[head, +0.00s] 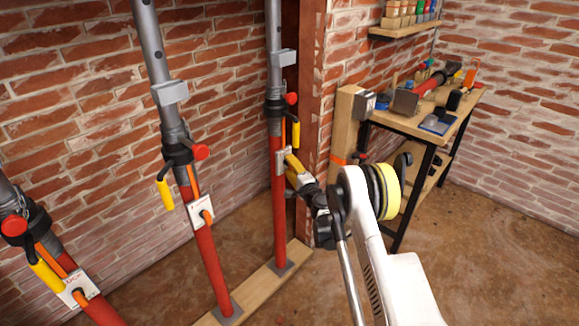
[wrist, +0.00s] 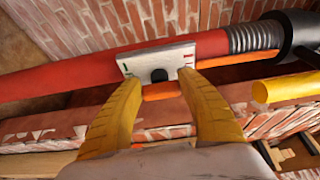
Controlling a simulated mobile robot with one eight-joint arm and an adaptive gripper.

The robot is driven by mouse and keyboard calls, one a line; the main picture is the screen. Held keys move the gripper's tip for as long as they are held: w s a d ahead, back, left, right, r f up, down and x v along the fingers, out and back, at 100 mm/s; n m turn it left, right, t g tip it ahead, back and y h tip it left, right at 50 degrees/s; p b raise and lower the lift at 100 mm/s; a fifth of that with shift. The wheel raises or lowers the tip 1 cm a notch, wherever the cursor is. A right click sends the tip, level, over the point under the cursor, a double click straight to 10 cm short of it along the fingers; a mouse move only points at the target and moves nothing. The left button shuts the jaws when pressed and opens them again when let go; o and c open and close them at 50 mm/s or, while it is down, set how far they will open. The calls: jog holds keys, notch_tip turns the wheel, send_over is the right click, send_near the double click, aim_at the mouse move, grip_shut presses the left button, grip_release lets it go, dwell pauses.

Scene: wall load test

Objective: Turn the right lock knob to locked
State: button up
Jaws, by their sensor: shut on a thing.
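The right lock knob (wrist: 161,91) is an orange lever on a dark hub, on a small white plate (wrist: 157,58) on the rightmost red prop (head: 279,215). In the wrist view its lever lies roughly along the prop, across the space between my fingers. My gripper (wrist: 161,80) has yellow fingers on both sides of the knob, their tips at the plate's lower edge, and is shut on it. In the head view my gripper (head: 289,164) reaches the plate (head: 281,160) from the right and hides the knob. The small marks on the plate are too small to read.
Two more props, the middle one (head: 207,255) and the left one (head: 95,310), have similar plates and orange knobs. A yellow handle (wrist: 288,88) sticks out near my right finger. A workbench (head: 425,122) with tools stands at the right. A brick wall lies behind the props.

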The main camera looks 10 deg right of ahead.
jog(key=o, duration=1.2)
jog(key=shift+c, duration=0.2)
jog(key=v, duration=0.7)
jog(key=shift+s, duration=0.25)
jog(key=shift+d, duration=0.1)
